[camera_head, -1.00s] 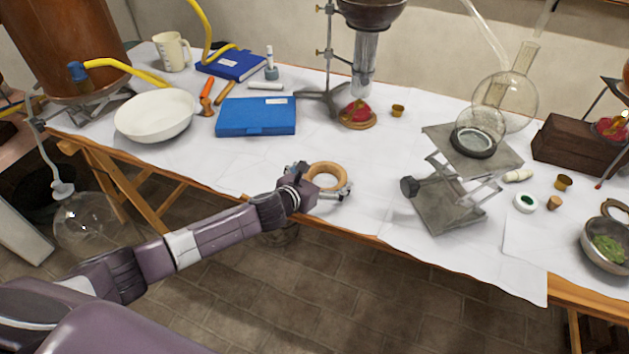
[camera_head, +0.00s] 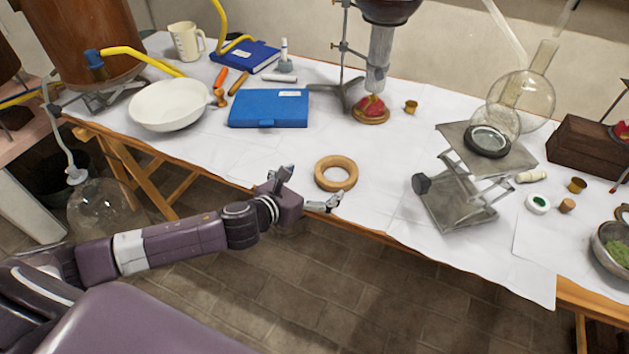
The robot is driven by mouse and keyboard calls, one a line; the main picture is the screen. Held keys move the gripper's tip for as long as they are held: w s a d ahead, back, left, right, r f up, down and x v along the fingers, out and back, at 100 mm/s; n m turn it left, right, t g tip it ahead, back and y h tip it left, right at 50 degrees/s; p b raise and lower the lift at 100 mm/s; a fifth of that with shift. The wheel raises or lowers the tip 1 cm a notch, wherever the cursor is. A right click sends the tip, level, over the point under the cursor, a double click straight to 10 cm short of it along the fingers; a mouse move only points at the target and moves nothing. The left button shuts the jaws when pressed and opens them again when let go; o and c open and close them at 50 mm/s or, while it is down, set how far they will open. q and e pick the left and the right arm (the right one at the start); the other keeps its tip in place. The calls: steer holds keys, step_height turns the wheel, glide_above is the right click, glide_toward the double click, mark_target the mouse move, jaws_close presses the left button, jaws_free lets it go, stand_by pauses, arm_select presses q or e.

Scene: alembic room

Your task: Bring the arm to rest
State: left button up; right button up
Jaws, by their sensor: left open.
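My left arm comes in from the left, and its gripper (camera_head: 306,189) is open and empty at the front edge of the table (camera_head: 215,160). A wooden ring (camera_head: 335,173) lies flat on the white cloth, just beyond the fingers and apart from them. One finger is to the left of the ring and the other is in front of it. My right gripper is not in view.
A lab jack (camera_head: 462,185) with a glass flask (camera_head: 520,100) above it stands to the right. A blue case (camera_head: 269,108) and a white bowl (camera_head: 169,105) lie farther back. The floor (camera_head: 330,290) in front of the table is clear.

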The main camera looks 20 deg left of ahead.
arm_select(q)
steer(key=shift+d, duration=0.1)
stand_by(0.3)
steer(key=s+d+f+m+g+y, duration=0.1)
steer(key=s+f+m+g, duration=0.2)
steer(key=s+m, duration=0.8)
steer(key=s+f+m+g+y, duration=0.1)
steer(key=s+f+m+g, duration=0.15)
steer(key=s+m, duration=0.85)
steer(key=s+d+f+m+g+y, duration=0.1)
steer(key=s+f+m+g, duration=0.25)
steer(key=s+m, duration=0.75)
step_height(320, 180, down, 25)
steer(key=m+g, duration=0.2)
steer(key=m, duration=0.1)
steer(key=s+a+f+g, duration=0.1)
steer(key=s+a+f, duration=0.2)
steer(key=s+f, duration=1.3)
steer(key=shift+s+a+f, duration=0.15)
steer(key=shift+s+f, duration=0.15)
steer(key=shift+s, duration=0.2)
